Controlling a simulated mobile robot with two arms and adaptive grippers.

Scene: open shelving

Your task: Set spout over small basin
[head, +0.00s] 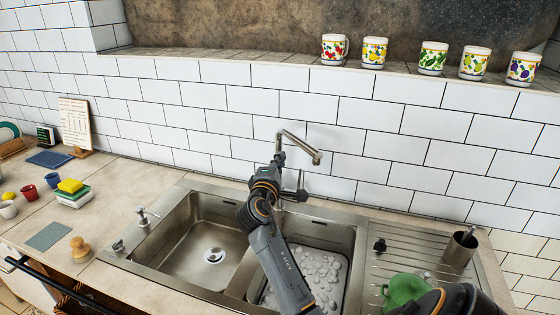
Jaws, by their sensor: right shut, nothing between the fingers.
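A metal faucet spout (302,146) rises behind the sink and angles right and forward. Its tip appears above the back of the right basin, as far as this angle shows. The left basin (190,250) is empty with a round drain. The right basin (335,238) holds a pebbled grey mat and is partly hidden by my right arm. I cannot tell surely which basin is smaller. My right gripper (279,160) is shut and empty, close beside the upright part of the faucet; contact is unclear. My left gripper is out of view.
The ribbed drainboard (400,262) at right holds a metal cup (460,249) and a green item (404,290). Several patterned mugs (374,52) line the ledge above. The tiled wall is close behind the faucet.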

